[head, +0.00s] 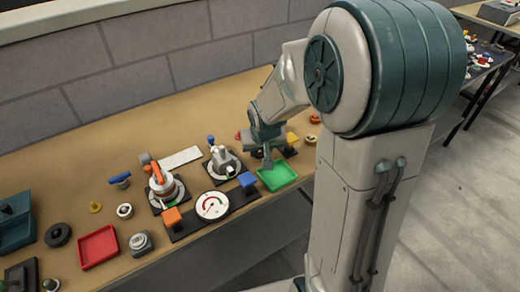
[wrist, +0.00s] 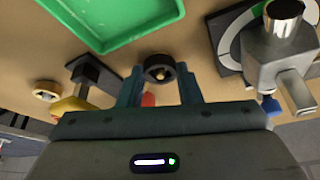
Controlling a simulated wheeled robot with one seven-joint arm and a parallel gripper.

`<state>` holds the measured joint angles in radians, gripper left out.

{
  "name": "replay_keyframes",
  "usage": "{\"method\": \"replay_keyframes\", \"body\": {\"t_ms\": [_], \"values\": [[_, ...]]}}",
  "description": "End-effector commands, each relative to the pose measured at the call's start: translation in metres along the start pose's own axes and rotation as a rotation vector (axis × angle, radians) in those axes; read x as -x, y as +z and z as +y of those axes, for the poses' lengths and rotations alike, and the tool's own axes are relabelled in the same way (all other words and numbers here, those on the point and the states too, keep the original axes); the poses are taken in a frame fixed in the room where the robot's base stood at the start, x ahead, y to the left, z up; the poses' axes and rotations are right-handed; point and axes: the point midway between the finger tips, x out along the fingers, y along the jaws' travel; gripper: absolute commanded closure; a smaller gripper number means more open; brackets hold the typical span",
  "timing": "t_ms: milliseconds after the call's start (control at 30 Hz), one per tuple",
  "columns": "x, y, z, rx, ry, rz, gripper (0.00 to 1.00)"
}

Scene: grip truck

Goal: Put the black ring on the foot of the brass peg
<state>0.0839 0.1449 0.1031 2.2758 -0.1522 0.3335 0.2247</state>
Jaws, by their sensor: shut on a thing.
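The black ring (wrist: 158,62) is between the fingertips of my gripper (wrist: 160,80) in the wrist view, and the fingers are shut on it. I cannot tell how far down the peg the ring sits, and the peg's foot is hidden. In the head view my gripper (head: 267,160) is low over the bench, just behind the green tray; the ring and peg cannot be made out there.
The green tray (wrist: 128,42) lies close by. A grey device with a lever (wrist: 283,55) stands near the fingers, on the opposite side from a yellow block (wrist: 72,106). In the head view a gauge (head: 212,206), a red tray (head: 98,247) and a loose black disc (head: 58,235) are further left.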

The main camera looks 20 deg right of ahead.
Motion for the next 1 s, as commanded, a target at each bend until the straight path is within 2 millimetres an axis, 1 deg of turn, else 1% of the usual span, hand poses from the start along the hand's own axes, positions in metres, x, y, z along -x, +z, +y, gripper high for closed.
{"method": "replay_keyframes", "body": {"t_ms": [267, 300, 367, 400, 567, 600, 633, 667, 1000], "values": [[-0.0030, 0.0011, -0.0001, 0.000, 0.000, 0.001, 0.91], [-0.0029, 0.0010, -0.0001, 0.000, 0.000, 0.001, 0.66], [-0.0025, 0.0009, -0.0001, 0.000, 0.000, 0.001, 0.49], [-0.0025, 0.0009, -0.0001, 0.000, 0.000, 0.001, 0.43], [-0.0026, 0.0010, -0.0001, 0.000, 0.000, 0.000, 0.43], [-0.0026, 0.0011, 0.0000, 0.000, 0.000, 0.000, 0.41], [-0.0027, 0.0011, 0.0000, 0.000, 0.000, 0.000, 0.32], [-0.0027, 0.0011, 0.0000, 0.000, 0.000, 0.000, 0.29], [-0.0005, 0.0002, 0.0000, 0.000, 0.000, 0.000, 0.29]]}}
